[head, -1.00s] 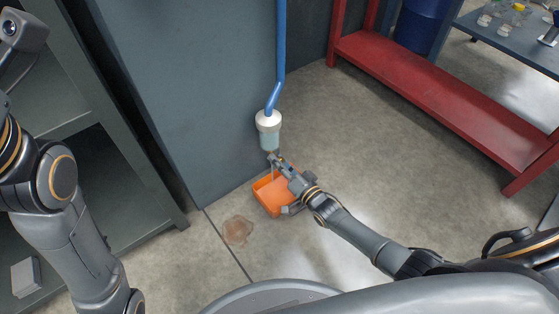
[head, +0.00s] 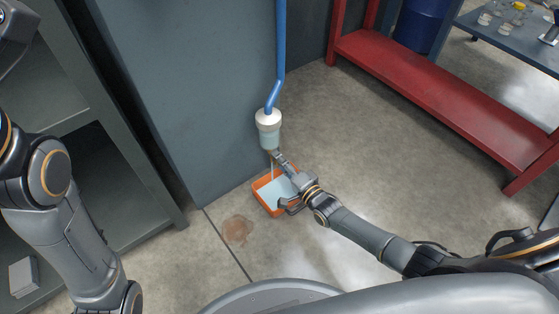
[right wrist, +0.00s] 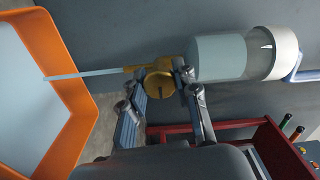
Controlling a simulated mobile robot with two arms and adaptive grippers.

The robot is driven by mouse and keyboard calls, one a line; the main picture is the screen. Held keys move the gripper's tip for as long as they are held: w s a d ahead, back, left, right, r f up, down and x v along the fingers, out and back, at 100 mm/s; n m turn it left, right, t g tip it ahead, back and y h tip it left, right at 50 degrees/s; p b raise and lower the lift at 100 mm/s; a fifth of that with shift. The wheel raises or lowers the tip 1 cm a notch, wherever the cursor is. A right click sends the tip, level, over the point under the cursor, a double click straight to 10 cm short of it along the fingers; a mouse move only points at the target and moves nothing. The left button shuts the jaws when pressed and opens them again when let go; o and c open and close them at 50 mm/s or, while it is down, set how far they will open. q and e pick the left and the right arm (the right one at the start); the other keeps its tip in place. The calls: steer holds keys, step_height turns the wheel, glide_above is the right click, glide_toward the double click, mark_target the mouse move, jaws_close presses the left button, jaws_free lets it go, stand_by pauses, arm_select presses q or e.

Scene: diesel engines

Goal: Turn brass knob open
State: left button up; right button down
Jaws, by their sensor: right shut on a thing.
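The brass knob (right wrist: 160,82) shows in the right wrist view, below a clear bowl (head: 269,136) with a white cap (head: 268,118) on a blue pipe. My right gripper (head: 277,158) is shut on the knob, one finger on each side; it also shows in the right wrist view (right wrist: 165,92). A pale blue stream (right wrist: 88,74) runs from the spout beside the knob into an orange tray (right wrist: 72,100), which holds pale blue liquid. In the head view the gripper hides the knob. My left arm is at the left edge; its gripper is out of frame.
A grey wall panel (head: 190,100) stands behind the bowl. A brown stain (head: 237,230) lies on the floor left of the tray. A grey shelf (head: 150,160) is at left, a red bench (head: 430,85) at right.

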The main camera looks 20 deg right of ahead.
stand_by(0.3)
steer(key=c, duration=1)
jaws_free()
steer(key=v, duration=0.8)
